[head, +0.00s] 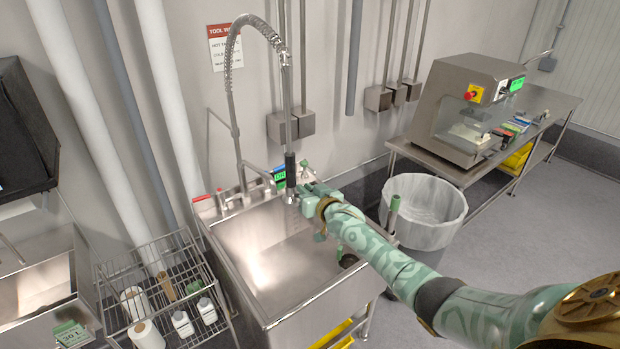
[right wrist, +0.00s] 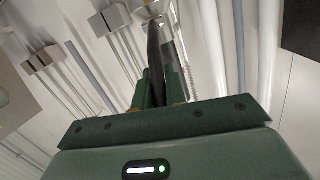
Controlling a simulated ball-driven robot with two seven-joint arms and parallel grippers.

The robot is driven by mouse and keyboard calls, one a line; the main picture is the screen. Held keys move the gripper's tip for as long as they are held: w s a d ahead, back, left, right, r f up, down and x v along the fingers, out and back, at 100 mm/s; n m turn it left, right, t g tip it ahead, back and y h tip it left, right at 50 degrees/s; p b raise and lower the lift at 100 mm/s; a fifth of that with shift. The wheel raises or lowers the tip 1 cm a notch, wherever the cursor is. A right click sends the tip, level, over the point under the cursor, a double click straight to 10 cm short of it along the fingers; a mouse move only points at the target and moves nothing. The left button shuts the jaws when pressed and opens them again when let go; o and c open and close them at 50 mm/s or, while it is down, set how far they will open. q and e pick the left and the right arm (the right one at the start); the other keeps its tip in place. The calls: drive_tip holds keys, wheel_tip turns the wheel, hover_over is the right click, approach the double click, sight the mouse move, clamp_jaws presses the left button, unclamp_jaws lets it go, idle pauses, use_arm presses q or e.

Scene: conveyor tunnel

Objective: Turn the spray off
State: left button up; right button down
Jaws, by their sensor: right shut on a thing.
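The spray hose (head: 232,62) is a silver coiled hose that arches above a steel sink (head: 270,265). Its sprayer (head: 290,166) has a dark grip and hangs upright at the sink's back edge, with its silver head low. My right gripper (head: 298,190) is at the sprayer's lower end, partly hidden by my own arm. In the right wrist view its fingers (right wrist: 153,88) are shut on the dark sprayer grip (right wrist: 155,48). I cannot tell clearly whether water is flowing. My left gripper is not in view.
A wire rack (head: 160,285) with rolls and white bottles stands left of the sink. A lined bin (head: 425,205) stands to its right. A steel machine (head: 465,110) sits on a bench farther right. A red-headed sign (head: 226,46) hangs behind. Floor is clear at right.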

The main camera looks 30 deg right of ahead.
drive_tip(key=shift+w+r+g+p, duration=0.4)
drive_tip(key=shift+g+p, duration=0.4)
drive_tip(key=shift+p, duration=0.4)
drive_tip(key=c, duration=1.4)
unclamp_jaws()
drive_tip(key=shift+c, duration=0.2)
